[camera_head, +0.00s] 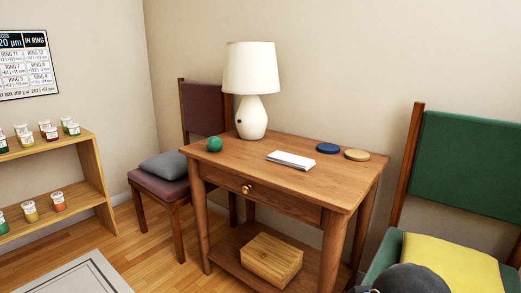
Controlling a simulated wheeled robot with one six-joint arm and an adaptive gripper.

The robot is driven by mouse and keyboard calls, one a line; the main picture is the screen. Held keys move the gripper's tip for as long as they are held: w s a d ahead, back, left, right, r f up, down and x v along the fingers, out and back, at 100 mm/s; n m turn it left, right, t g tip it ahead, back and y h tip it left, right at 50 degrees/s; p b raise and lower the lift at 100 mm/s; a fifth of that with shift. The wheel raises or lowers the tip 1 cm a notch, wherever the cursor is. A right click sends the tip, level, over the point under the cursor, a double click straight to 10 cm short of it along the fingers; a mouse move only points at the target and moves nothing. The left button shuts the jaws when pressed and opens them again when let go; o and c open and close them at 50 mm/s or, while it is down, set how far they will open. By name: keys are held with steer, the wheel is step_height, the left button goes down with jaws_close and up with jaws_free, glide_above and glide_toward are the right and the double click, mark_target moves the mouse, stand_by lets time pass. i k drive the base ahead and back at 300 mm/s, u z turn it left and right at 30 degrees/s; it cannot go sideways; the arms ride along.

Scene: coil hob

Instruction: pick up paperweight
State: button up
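A small green ball (214,144), the thing that looks most like the paperweight, sits on the wooden table (240,168) near its left edge, in front of the lamp. Nothing touches it from above. A dark grey rounded part, apparently of my own arm, shows at the bottom right edge of the picture, far from the ball. My gripper's fingers are not in view.
A white lamp (251,92) stands close behind the ball. A white notepad or booklet (291,160), a blue coaster (328,148) and a tan coaster (357,155) lie to its right. Chairs (203,110) (465,165) flank the table; a wooden box (271,260) sits on its lower shelf.

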mark_target(214, 144)
steer(key=u, duration=0.4)
steer(key=k, duration=0.5)
steer(key=u, duration=1.3)
steer(key=i, duration=1.45)
steer(key=z, duration=1.05)
steer(key=i, duration=0.65)
steer(key=z, duration=0.75)
